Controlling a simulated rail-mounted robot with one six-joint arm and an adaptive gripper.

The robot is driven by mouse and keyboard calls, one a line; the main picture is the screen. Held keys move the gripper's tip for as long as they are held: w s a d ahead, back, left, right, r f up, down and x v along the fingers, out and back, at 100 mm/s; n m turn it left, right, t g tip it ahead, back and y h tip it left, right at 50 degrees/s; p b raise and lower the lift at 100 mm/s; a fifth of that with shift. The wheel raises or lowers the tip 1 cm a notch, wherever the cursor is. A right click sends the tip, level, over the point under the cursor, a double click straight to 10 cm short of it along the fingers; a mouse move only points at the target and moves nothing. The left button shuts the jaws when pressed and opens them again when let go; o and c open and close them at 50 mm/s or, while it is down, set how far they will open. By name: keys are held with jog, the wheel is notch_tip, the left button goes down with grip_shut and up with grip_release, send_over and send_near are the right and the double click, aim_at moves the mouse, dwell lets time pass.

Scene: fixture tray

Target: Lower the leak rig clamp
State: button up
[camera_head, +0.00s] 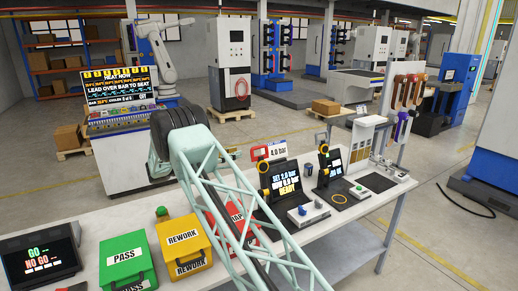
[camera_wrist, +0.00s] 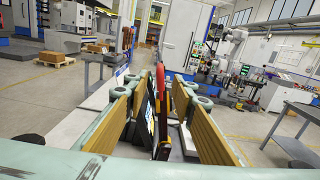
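The leak rig is the dark unit with a lit screen (camera_head: 287,188) reading "SET 2.0 bar" and "READY", on the bench in the head view. A red upright part (camera_head: 260,153) with a yellow ring stands at its top left, beside a "4.0 bar" sign (camera_head: 278,151). I cannot tell for sure which part is the clamp. In the wrist view my gripper (camera_wrist: 158,92) is open, its tan-padded fingers wide apart. A red upright part (camera_wrist: 160,80) shows in the gap, apart from both pads. My gripper is not clearly visible in the head view.
A second dark screen unit (camera_head: 331,168) stands right of the rig. A green PASS box (camera_head: 127,262), a yellow REWORK box (camera_head: 184,245) and a red box (camera_head: 228,228) line the bench's left part. My arm crosses in front of the red box.

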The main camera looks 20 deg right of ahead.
aim_at(255, 148)
jog(key=shift+w+d+p, duration=0.2)
jog(key=shift+d+p, duration=0.05)
jog(key=shift+d, duration=2.05)
jog(key=shift+w+d+p, duration=0.2)
jog(key=shift+d+p, duration=0.05)
jog(key=shift+d, duration=2.05)
jog(key=shift+w+d+p, duration=0.2)
jog(key=shift+d+p, duration=0.05)
jog(key=shift+d, duration=2.05)
grip_shut()
